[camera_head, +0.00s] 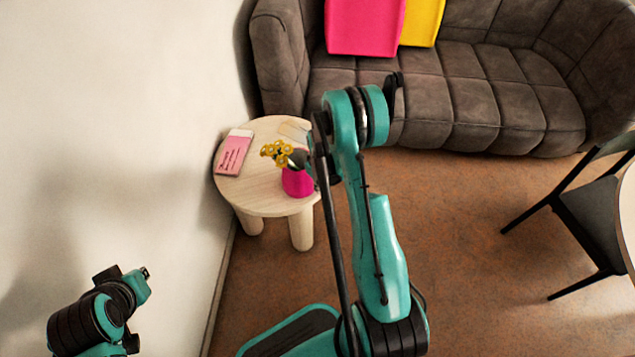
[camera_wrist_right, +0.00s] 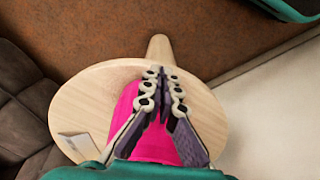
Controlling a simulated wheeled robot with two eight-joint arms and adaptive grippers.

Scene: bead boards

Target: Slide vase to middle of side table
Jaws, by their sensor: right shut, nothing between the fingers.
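The magenta vase (camera_head: 297,181) with yellow flowers (camera_head: 278,152) stands on the right front part of the round pale wooden side table (camera_head: 245,190), near its edge. In the right wrist view the vase (camera_wrist_right: 152,145) is partly hidden behind my right gripper (camera_wrist_right: 164,74). The gripper's fingers are shut together with nothing between them, and their tips reach past the vase's outline over the table top. I cannot tell whether they touch the vase. In the head view my right arm hides part of the table's right side.
A pink notebook-like item (camera_head: 234,153) lies on the table's left side. A pale block-like item (camera_head: 294,130) is at its back right. A grey sofa (camera_head: 470,95) stands behind, a white wall (camera_head: 110,120) to the left, and a dark chair (camera_head: 590,220) to the right.

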